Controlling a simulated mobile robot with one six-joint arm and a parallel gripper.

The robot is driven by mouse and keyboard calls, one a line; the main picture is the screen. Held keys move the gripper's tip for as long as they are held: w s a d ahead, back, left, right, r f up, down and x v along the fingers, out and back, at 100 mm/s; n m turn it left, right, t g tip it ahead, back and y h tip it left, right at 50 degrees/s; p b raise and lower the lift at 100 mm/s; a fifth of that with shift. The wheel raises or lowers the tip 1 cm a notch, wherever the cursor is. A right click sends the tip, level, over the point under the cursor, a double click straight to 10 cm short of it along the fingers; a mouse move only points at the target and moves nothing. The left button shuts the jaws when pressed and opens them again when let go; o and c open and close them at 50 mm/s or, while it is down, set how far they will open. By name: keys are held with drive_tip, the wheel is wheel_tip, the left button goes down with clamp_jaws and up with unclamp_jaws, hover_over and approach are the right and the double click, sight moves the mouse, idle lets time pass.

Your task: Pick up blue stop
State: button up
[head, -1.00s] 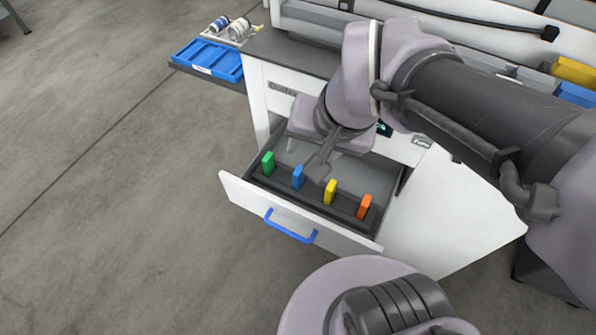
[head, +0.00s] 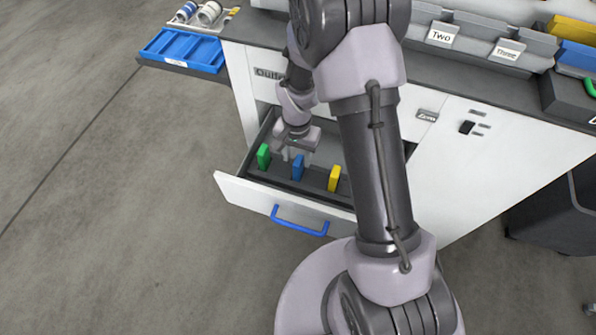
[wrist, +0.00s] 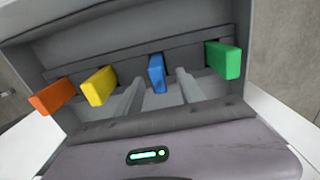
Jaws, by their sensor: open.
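The blue stop (head: 297,168) stands upright in the open drawer (head: 262,194), between the green stop (head: 263,156) and the yellow stop (head: 334,179). My gripper (head: 293,155) is open and empty, down in the drawer just behind the blue stop. In the wrist view the blue stop (wrist: 157,74) shows between the two fingers of my gripper (wrist: 160,84), with gaps on both sides. I cannot tell whether the fingertips reach past it.
The orange stop (wrist: 51,96) stands beyond the yellow one; my arm hides it in the head view. The drawer has a blue handle (head: 299,222). A blue tray (head: 183,49) sits at the cabinet's left. The floor in front is clear.

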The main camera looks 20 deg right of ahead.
wheel_tip(320, 180, down, 6)
drive_tip(key=b, duration=0.2)
drive_tip(key=shift+d+r+b, duration=0.15)
drive_tip(key=shift+r+b, duration=0.1)
drive_tip(key=shift+b, duration=0.15)
drive_tip(key=shift+s+r, duration=0.1)
clamp_jaws()
drive_tip(key=shift+r, duration=0.1)
